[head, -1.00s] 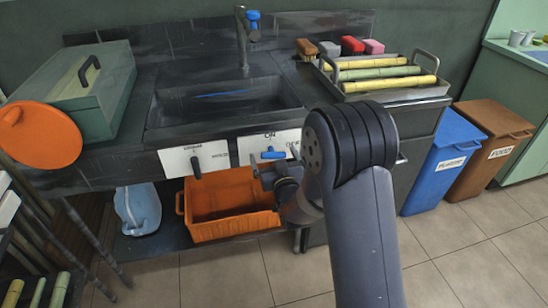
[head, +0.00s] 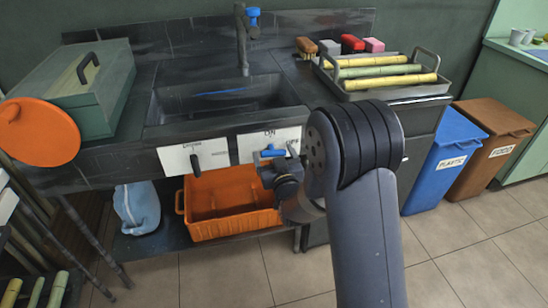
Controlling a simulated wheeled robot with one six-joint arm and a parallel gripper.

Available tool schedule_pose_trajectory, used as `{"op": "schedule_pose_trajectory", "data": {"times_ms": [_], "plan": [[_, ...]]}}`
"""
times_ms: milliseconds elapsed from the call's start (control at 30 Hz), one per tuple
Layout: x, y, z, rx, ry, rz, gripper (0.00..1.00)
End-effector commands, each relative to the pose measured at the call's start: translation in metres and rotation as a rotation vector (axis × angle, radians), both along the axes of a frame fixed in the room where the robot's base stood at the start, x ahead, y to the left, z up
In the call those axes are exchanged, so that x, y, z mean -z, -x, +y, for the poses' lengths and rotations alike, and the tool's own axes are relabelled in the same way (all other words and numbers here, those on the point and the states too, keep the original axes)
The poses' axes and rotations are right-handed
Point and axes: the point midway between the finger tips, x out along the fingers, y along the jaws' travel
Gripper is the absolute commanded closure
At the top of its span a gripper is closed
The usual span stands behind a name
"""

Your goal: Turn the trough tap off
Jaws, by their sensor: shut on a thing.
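The trough (head: 222,102) is a dark sink basin set in the counter. On its front are two white plates. The right plate (head: 252,147), lettered ON, carries a blue tap handle (head: 273,153). The left plate (head: 182,161) carries a black handle (head: 195,162). My gripper (head: 268,165) is at the blue handle, shut on it as far as shows; my own arm hides part of the fingers and the plate's right end. A spout with a blue knob (head: 253,17) stands behind the basin. A blue streak (head: 220,91) shows in the basin; I cannot tell if it is water.
An orange crate (head: 215,228) and a pale blue jug (head: 137,208) sit on the shelf below. A rack of canes (head: 437,62) and several brushes stand on the right. Blue (head: 440,165) and brown (head: 497,150) bins stand right of the counter. Floor in front is clear.

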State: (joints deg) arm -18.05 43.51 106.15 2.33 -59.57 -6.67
Motion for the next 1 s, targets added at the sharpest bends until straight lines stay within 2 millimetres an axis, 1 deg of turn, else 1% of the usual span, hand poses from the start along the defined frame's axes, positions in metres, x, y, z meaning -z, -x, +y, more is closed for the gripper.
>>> {"op": "schedule_pose_trajectory", "data": {"times_ms": [33,300,633,667,833,1000], "plan": [[0.0041,-0.0004,0.0001,0.0,0.017,-0.01,0.4],[0.0012,-0.0005,0.0001,0.0,0.105,-0.034,0.4],[-0.0004,-0.0005,0.0002,0.0,0.112,-0.034,0.4],[-0.0004,-0.0005,0.0002,0.0,0.112,-0.034,0.15],[-0.0003,-0.0004,0.0001,0.0,0.111,-0.034,0.01],[-0.0001,-0.0003,0.0001,0.0,0.111,-0.034,0.0]]}}
